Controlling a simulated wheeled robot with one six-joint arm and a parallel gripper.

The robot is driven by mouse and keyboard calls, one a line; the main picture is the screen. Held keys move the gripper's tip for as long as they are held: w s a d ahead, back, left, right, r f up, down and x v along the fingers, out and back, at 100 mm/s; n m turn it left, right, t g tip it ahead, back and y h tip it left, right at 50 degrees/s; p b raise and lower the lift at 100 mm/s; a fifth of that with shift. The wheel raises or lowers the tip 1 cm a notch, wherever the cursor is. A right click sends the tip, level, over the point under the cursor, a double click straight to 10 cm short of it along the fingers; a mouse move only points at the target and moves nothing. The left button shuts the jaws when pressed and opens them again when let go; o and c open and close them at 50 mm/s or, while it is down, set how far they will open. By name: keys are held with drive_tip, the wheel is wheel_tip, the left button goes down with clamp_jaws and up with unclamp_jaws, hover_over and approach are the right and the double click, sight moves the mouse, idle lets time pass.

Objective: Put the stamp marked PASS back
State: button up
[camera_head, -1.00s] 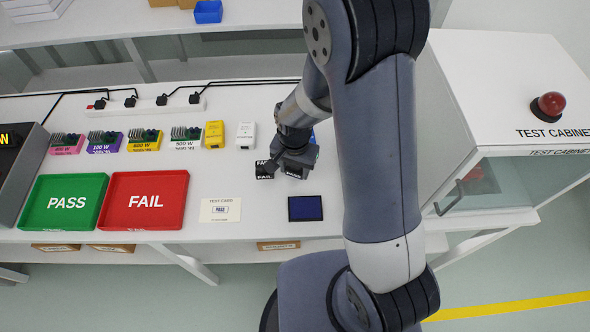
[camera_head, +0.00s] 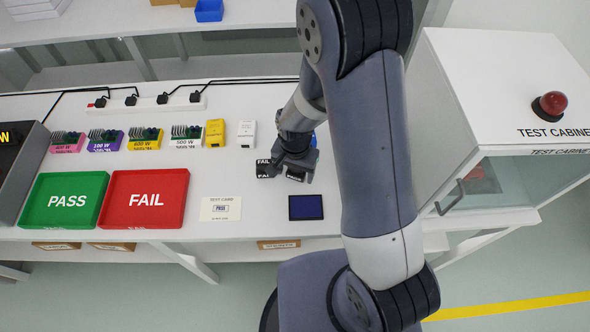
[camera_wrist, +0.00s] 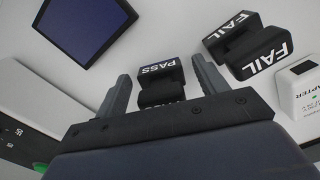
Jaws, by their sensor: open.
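The PASS stamp (camera_wrist: 162,82) is a black block with white lettering in the wrist view. It stands between the two open fingers of my gripper (camera_wrist: 160,88), with a gap visible at the sides. In the head view my gripper (camera_head: 294,168) is low over the table and hides most of that stamp. The FAIL stamp (camera_head: 265,169), also black, stands just left of my gripper; it also shows in the wrist view (camera_wrist: 250,48). The dark blue ink pad (camera_head: 306,207) lies in front of my gripper. The test card (camera_head: 220,209) left of the pad bears a PASS print.
A green PASS tray (camera_head: 66,222) and a red FAIL tray (camera_head: 145,222) are at the left. Several labelled blocks and a white adapter (camera_head: 246,134) line the back. The test cabinet (camera_head: 500,90) stands at the right. Table around the pad is clear.

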drive_tip(key=shift+r, duration=0.1)
wheel_tip(320, 180, up, 12)
drive_tip(key=shift+r+b, duration=0.1)
drive_tip(key=shift+b, duration=0.3)
idle(0.5)
